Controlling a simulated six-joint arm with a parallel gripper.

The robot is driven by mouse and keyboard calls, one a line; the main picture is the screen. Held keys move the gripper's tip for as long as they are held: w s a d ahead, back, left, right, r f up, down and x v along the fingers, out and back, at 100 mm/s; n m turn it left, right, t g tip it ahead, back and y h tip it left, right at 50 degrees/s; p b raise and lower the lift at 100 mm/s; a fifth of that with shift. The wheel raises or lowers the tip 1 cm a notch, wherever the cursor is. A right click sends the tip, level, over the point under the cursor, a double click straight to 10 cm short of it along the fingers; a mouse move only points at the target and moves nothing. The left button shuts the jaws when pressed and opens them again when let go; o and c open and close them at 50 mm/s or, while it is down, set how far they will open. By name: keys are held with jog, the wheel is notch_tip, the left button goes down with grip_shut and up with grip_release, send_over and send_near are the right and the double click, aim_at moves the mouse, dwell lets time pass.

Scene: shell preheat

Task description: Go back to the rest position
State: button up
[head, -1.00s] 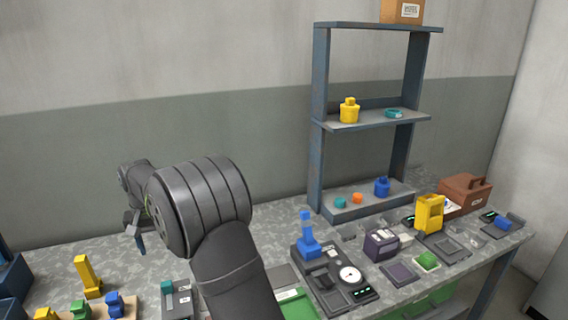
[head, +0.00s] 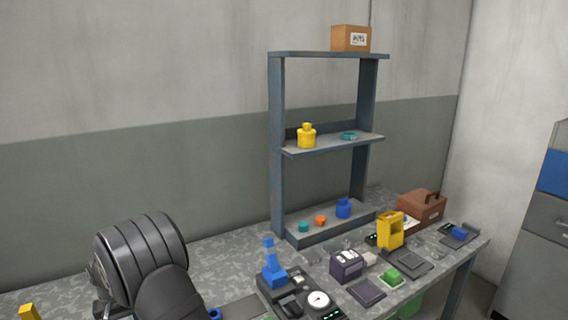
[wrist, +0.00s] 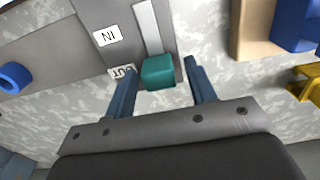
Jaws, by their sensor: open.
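In the wrist view my gripper (wrist: 160,66) is open, its two blue-grey fingers apart. A teal block (wrist: 158,72) shows between the fingers in the picture, at the end of a light strip on a grey device (wrist: 90,20) with "IN" and "OUT" labels. I cannot tell how far the fingers are above the block, and nothing appears gripped. In the head view my dark arm fills the lower left, and the gripper itself is out of sight.
A blue ring (wrist: 14,77) lies left in the wrist view, with a tan block carrying a blue part (wrist: 296,25) at right. In the head view a metal shelf (head: 277,150) stands behind the crowded bench, with a yellow gauge (head: 390,231) and brown toolbox (head: 421,208) at right.

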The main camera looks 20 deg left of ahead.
jog(key=shift+r, duration=0.1)
notch_tip(320, 180, up, 18)
jog(key=f, duration=1.8)
jog(key=shift+s+d+f, duration=0.1)
jog(key=shift+s+d, duration=0.15)
jog(key=shift+s, duration=0.05)
jog(key=s+d, duration=0.3)
notch_tip(320, 180, up, 19)
jog(key=n, duration=0.8)
jog(key=shift+w, duration=0.1)
